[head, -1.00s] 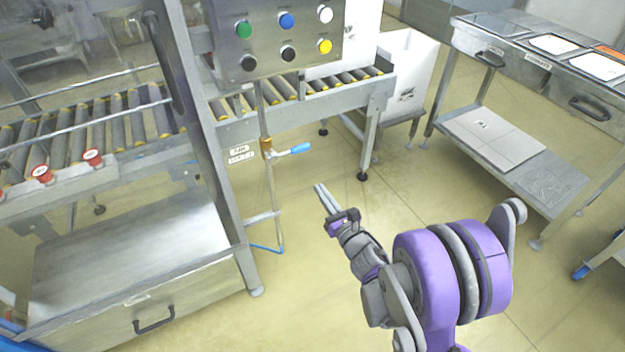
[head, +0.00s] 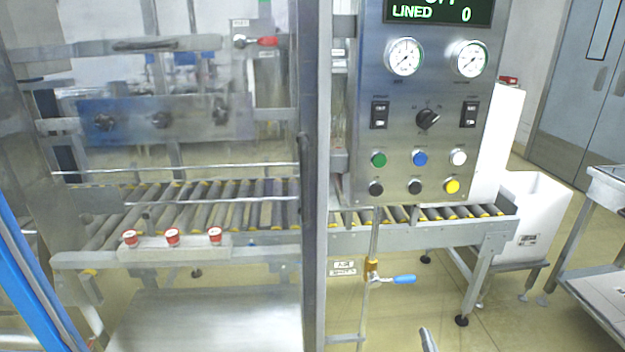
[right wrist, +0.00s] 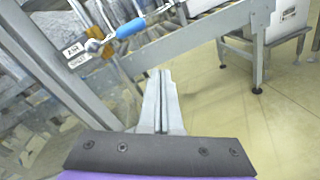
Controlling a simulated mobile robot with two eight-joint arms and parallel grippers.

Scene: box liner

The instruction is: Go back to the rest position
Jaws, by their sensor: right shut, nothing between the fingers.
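My right gripper (right wrist: 160,98) is shut and empty in the right wrist view, its two grey fingers together. Only the tip of my right gripper (head: 428,340) shows at the bottom edge of the head view, over bare floor. It is in front of the box liner machine, below and right of the blue-handled valve (head: 398,279). The valve handle also shows in the right wrist view (right wrist: 131,28), beyond the fingers and apart from them. My left gripper is not in the head view.
The machine's control panel (head: 425,110) has gauges, buttons and a display reading "LINED 0". A roller conveyor (head: 230,205) runs across the machine. A white bin (head: 535,215) stands at the right, near a steel table (head: 590,250). Floor is open at lower right.

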